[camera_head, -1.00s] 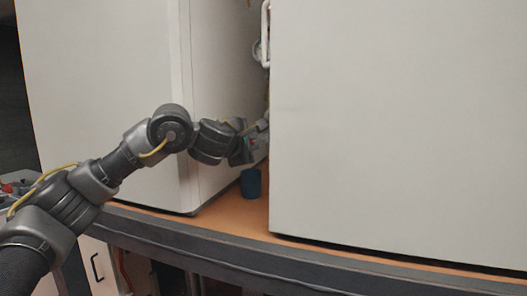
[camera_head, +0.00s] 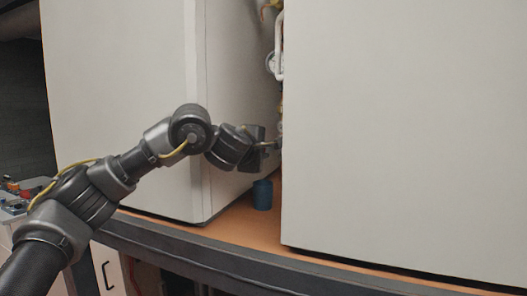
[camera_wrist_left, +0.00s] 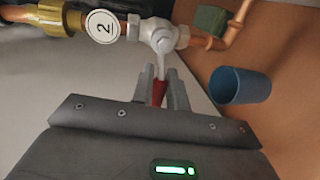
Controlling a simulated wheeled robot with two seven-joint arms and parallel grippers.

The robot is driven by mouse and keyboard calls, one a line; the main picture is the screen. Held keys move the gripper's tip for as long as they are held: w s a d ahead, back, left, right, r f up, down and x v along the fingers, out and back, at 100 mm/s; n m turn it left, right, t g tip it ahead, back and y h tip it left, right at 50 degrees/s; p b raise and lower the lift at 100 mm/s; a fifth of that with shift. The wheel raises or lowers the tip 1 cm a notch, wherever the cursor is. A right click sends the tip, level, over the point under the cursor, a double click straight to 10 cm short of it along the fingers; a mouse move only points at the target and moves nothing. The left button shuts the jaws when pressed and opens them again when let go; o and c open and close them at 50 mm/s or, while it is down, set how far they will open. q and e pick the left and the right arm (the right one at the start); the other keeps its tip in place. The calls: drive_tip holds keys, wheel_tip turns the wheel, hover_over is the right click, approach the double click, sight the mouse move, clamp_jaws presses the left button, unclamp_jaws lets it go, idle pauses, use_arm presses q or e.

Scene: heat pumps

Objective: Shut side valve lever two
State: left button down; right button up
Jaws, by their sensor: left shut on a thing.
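The side valve (camera_wrist_left: 160,35) marked by a round white tag "2" (camera_wrist_left: 103,26) shows in the left wrist view, on a copper pipe. Its lever (camera_wrist_left: 159,91) has a red end and points from the valve toward my gripper. My left gripper (camera_wrist_left: 160,88) has its fingers on both sides of the red lever end and is shut on it. In the head view my left gripper (camera_head: 272,144) reaches into the gap between two white cabinets, and its fingertips are partly hidden by the right cabinet's edge. My right gripper is not in view.
A white cabinet (camera_head: 120,100) stands left of the gap and another (camera_head: 400,130) right of it, close to the arm. A blue cup (camera_head: 262,195) stands on the orange shelf below the gripper. A green block (camera_wrist_left: 210,20) sits by the pipe.

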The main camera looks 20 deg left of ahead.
use_arm(q)
drive_tip(key=shift+r, duration=0.15)
drive_tip(key=c, duration=1.5)
unclamp_jaws()
drive_tip(key=shift+o, duration=0.2)
drive_tip(key=b+v, duration=0.3)
drive_tip(key=v, duration=0.7)
drive_tip(key=shift+s, duration=0.4)
drive_tip(key=shift+c, duration=0.4)
drive_tip(key=shift+c, duration=0.9)
